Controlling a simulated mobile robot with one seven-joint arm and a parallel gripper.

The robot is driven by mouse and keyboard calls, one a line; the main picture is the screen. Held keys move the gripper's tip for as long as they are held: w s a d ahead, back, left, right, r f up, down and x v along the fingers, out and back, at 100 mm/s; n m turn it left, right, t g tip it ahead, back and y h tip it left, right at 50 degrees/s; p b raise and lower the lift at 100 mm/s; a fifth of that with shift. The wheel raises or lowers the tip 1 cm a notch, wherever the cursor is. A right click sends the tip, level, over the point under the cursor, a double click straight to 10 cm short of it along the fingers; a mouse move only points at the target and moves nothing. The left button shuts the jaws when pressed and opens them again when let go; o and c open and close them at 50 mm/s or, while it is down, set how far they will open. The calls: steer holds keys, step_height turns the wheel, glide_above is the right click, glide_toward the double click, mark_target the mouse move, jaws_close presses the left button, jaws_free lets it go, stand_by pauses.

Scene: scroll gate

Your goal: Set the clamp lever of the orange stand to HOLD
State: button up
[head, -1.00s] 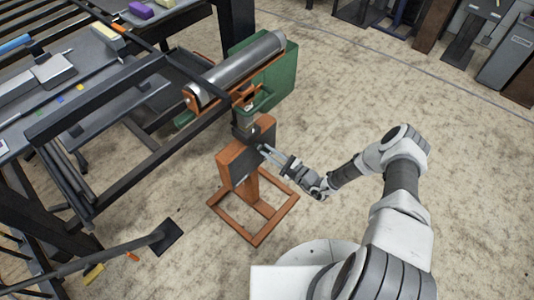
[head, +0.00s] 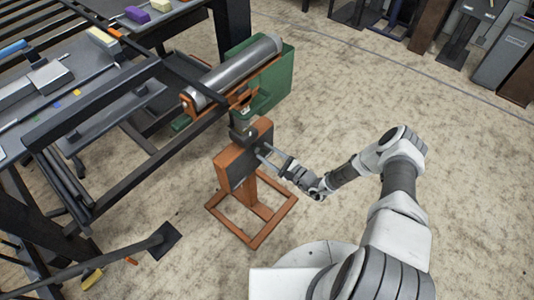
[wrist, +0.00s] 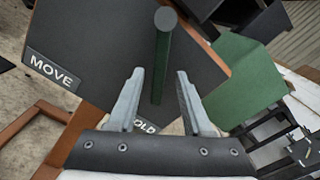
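The orange stand (head: 233,160) stands upright on the floor in the middle of the head view, with a dark plate on its near face. In the wrist view, the dark plate (wrist: 95,45) carries a MOVE label (wrist: 52,70) at the left. A HOLD label (wrist: 146,127) sits low in the middle, partly hidden by my gripper. The green clamp lever (wrist: 160,70) runs from a round dark hub (wrist: 165,18) down toward the HOLD label. My gripper (wrist: 160,74) is open, with one finger on each side of the lever and visible gaps. In the head view, my gripper (head: 265,153) is at the plate.
A metal roller (head: 237,69) in an orange cradle and a green box (head: 276,82) are behind the stand. A dark frame table (head: 75,110) with several items fills the left.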

steer(key=p+v, duration=0.3)
steer(key=v, duration=1.4)
steer(key=shift+d, duration=0.2)
